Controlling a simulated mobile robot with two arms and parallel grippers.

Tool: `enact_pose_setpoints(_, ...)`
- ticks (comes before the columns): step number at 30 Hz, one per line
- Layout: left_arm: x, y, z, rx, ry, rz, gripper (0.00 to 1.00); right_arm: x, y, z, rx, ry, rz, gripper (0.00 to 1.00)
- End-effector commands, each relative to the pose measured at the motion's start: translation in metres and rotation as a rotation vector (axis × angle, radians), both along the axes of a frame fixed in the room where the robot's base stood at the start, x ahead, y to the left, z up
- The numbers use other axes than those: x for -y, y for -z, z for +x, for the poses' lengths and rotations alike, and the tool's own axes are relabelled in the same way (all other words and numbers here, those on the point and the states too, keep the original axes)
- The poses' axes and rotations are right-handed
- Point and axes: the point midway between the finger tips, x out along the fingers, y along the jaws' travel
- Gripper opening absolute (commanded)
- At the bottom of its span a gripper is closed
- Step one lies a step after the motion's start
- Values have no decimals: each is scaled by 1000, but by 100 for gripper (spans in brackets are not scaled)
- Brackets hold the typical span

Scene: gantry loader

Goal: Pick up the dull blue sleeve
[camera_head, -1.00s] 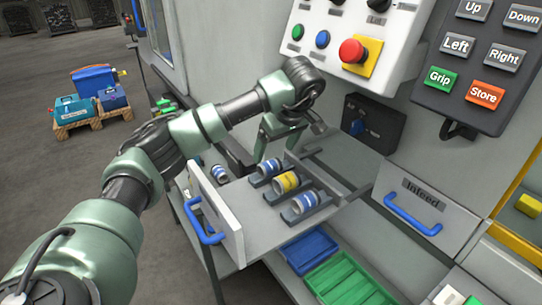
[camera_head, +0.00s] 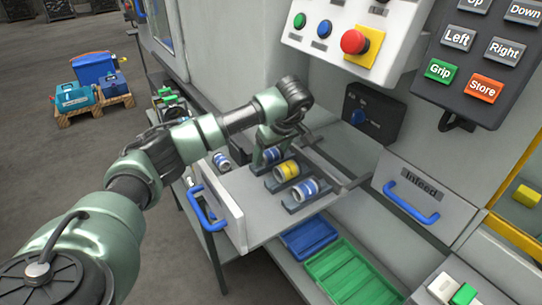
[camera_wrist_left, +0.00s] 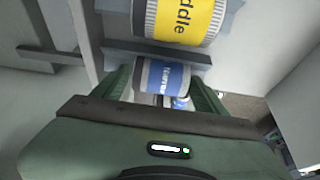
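Three banded sleeves lie in cradles on the pulled-out drawer (camera_head: 240,187): a blue-banded one (camera_head: 272,155) at the back, a yellow one (camera_head: 287,171) in the middle and a blue-banded one (camera_head: 305,189) in front. The shades of blue are hard to tell apart. My left gripper (camera_head: 263,158) is down at the back sleeve and partly covers it. In the left wrist view, its open fingers stand either side of this blue sleeve (camera_wrist_left: 165,78), with no clear contact. The yellow sleeve (camera_wrist_left: 184,20) lies beyond. My right gripper is not in view.
Another blue-banded sleeve (camera_head: 221,161) is left of the drawer. A blue bin (camera_head: 309,238) and a green bin (camera_head: 350,275) stand below. The control panel (camera_head: 345,35) and button board (camera_head: 480,60) are above. The Infeed drawer (camera_head: 425,190) is at the right.

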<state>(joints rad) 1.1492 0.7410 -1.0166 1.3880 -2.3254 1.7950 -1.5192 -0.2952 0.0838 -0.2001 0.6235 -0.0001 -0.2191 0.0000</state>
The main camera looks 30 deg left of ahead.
Motion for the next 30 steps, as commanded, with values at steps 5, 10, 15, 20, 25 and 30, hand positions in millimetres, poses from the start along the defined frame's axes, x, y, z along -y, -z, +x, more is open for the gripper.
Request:
enact_pose_setpoints(5, 0, 0, 0, 0, 0, 0, 20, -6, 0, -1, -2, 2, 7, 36)
enact_pose_setpoints(10, 0, -1, 0, 1, 0, 0, 6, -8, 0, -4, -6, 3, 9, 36)
enact_pose_setpoints(15, 0, -2, 0, 2, -1, 0, 6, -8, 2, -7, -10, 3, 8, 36)
enact_pose_setpoints(20, 2, -10, -3, 5, 0, 0, 6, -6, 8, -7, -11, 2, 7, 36)
enact_pose_setpoints(25, 2, -37, -2, 6, -1, 1, 6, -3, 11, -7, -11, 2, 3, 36)
enact_pose_setpoints(30, 2, -75, -2, 9, -1, 0, 6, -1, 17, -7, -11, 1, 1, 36)
